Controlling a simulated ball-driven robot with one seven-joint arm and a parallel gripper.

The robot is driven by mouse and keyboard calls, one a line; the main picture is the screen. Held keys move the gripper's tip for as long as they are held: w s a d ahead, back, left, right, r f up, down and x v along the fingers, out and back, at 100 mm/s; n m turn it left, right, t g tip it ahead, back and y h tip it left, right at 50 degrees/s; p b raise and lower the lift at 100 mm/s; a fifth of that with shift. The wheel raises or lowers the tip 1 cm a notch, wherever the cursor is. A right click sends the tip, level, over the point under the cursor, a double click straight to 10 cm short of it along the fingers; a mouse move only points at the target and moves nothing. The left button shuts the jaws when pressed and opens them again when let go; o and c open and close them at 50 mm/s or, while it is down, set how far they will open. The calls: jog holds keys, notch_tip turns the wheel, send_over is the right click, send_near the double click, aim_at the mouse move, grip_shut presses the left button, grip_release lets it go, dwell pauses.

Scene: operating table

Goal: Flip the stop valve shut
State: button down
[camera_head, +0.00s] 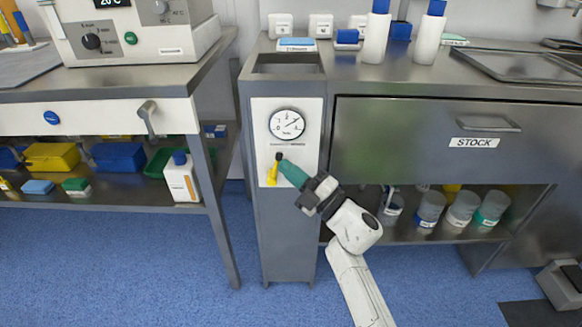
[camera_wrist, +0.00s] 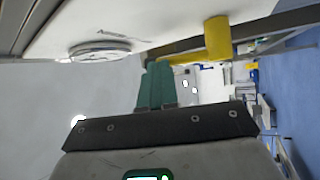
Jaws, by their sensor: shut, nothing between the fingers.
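The stop valve's yellow lever (camera_head: 272,172) is on the white front panel (camera_head: 264,108) of a narrow grey cabinet, below the pressure gauge (camera_head: 287,124). The lever hangs down from a dark pivot, tilted slightly left. In the wrist view the yellow lever (camera_wrist: 217,38) sticks out at the upper right. My gripper (camera_head: 283,165), with teal fingers, is shut and empty, just right of the lever by the pivot. In the wrist view my gripper (camera_wrist: 158,68) points toward the panel, and the lever is right of the fingertips. I cannot tell whether they touch.
The STOCK drawer (camera_head: 400,140) is right of the cabinet, above a shelf with several jars (camera_head: 430,206). A bench with a drawer handle (camera_head: 147,118) stands to the left, with a white bottle (camera_head: 182,178) below. Blue floor (camera_head: 110,260) is clear in front.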

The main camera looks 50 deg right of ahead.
jog(key=n+g+p, duration=0.1)
jog(key=p, duration=0.3)
jog(key=w+a+r+n+g+p, duration=0.1)
jog(key=p, duration=0.3)
jog(key=shift+r+y, duration=0.25)
jog(key=shift+y, duration=0.05)
jog(key=shift+w+f, duration=0.1)
jog(key=shift+f, duration=0.15)
